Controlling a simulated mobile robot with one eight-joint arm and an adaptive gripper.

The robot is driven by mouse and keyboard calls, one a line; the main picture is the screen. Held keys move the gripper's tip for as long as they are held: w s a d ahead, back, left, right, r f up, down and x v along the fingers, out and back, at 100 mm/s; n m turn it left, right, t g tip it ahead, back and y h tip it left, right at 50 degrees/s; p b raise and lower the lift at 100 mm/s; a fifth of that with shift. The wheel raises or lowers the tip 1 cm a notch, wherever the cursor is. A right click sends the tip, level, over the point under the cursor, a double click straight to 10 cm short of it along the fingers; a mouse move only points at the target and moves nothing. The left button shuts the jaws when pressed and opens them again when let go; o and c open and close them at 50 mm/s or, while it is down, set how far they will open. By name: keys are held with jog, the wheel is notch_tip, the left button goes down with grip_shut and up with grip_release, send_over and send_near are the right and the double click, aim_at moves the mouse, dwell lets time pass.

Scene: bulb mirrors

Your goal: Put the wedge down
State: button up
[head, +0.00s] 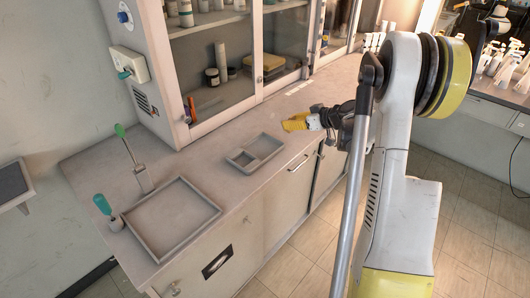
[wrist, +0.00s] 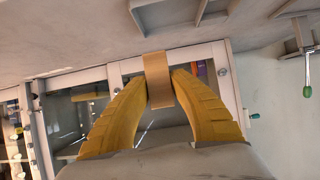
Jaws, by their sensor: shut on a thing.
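My gripper (wrist: 158,82) is shut on the wedge (wrist: 158,78), a tan block held between the two yellow fingertips in the wrist view. In the head view my gripper (head: 290,125) is over the grey counter (head: 205,160), right of the small divided tray (head: 243,164). The wedge cannot be made out in the head view. Whether it touches the counter cannot be told.
A glass-fronted cabinet (head: 187,100) stands along the back. Bare counter lies between the trays.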

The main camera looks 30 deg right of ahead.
jog(key=shift+w+d+f, duration=0.25)
jog(key=shift+d+f, duration=0.2)
jog(key=shift+f, duration=0.25)
jog(key=w+a+f+b, duration=0.1)
jog(key=w+a+f, duration=0.1)
jog(key=w+a+f+b, duration=0.2)
jog(key=w+a, duration=0.1)
jog(key=w+a+f+b, duration=0.1)
jog(key=w+a+f, duration=0.1)
jog(key=shift+w+a+f, duration=0.15)
jog(key=shift+w+a, duration=0.1)
jog(key=shift+a, duration=0.1)
jog(key=shift+f+b, duration=1.25)
jog(key=shift+f, duration=0.7)
jog(key=shift+f, duration=0.15)
jog(key=o, duration=0.9)
